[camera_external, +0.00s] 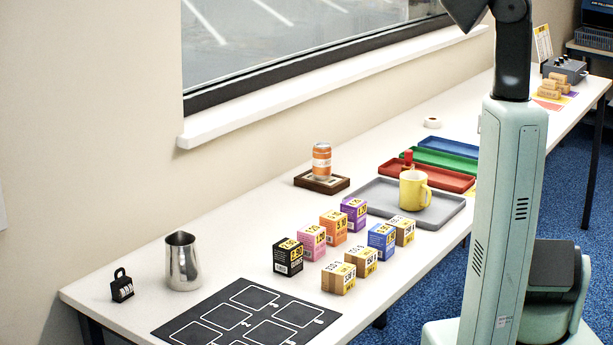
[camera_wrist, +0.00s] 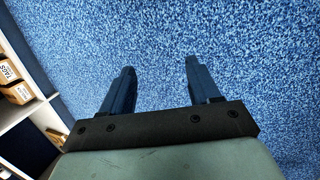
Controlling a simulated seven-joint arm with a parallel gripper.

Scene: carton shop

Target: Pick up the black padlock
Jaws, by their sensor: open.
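The black padlock (camera_external: 122,286) stands upright at the near left end of the white table in the external view, with its shackle up and pale number dials on its front. It is left of a steel pitcher (camera_external: 183,262), with a gap between them. My gripper (camera_wrist: 157,77) shows in the wrist view with its two dark fingers apart and nothing between them. It points at blue carpet, away from the table things. The padlock is not in the wrist view. My gripper is outside the external view.
A black numbered mat (camera_external: 201,318) lies right of the padlock. Several small cartons (camera_external: 288,257) stand mid-table. Beyond are a grey tray (camera_external: 379,193) with a yellow mug (camera_external: 414,189), and a can (camera_external: 322,160) on a wooden stand. The wall is behind the padlock.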

